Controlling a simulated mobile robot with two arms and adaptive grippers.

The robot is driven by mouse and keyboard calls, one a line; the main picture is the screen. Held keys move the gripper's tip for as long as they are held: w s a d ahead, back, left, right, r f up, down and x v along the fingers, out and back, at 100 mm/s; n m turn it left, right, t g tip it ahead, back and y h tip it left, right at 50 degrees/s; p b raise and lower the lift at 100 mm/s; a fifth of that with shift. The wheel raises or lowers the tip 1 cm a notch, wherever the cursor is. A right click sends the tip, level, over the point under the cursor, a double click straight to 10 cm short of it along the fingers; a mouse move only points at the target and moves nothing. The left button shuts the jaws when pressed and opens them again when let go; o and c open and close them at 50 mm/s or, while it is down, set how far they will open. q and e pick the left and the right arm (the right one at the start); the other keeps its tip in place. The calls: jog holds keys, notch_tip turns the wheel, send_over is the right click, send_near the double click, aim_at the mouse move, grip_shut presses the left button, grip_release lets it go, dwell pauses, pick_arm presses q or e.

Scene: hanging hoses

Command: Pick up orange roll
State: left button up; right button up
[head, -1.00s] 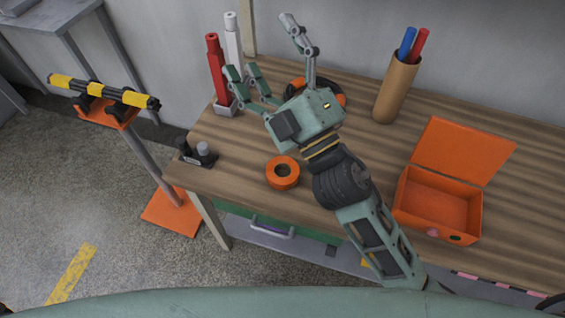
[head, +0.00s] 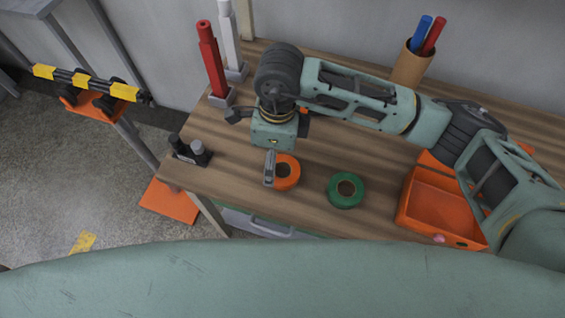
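The orange roll (head: 287,172) is a flat ring lying on the wooden workbench (head: 310,215), near its front edge. My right gripper (head: 260,146) is just above and behind it, pointing down. One grey finger overlaps the left side of the roll in the picture; I cannot tell whether it touches. Another finger spreads out to the left, away from the roll. The gripper looks open, with nothing held, though part of it is hidden behind its own palm. My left gripper is not in view.
A green roll (head: 346,190) lies to the right. An open orange box (head: 428,205) is farther right, partly behind my arm. Red (head: 212,62) and white (head: 233,40) cylinders stand at the back left. A dark holder (head: 190,150) is at the left edge, a tube of pens (head: 408,68) behind.

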aim_at(282, 170)
jog(key=shift+w+d+h, duration=0.3)
jog(key=shift+w+d, duration=0.25)
jog(key=shift+d, duration=0.15)
jog(key=shift+d+f, duration=0.2)
jog(key=shift+f, duration=0.05)
jog(key=f+p, duration=0.1)
jog(key=f, duration=0.1)
jog(key=f+p, duration=0.1)
jog(key=f, duration=0.1)
jog(key=f+p, duration=0.1)
jog(key=f, duration=0.1)
jog(key=shift+s+d+f, duration=0.15)
jog(key=shift+s, duration=0.15)
jog(key=shift+f, duration=0.4)
jog(key=shift+c, duration=0.2)
jog(key=c, duration=1.3)
jog(key=shift+o, duration=0.2)
jog(key=shift+r, duration=0.1)
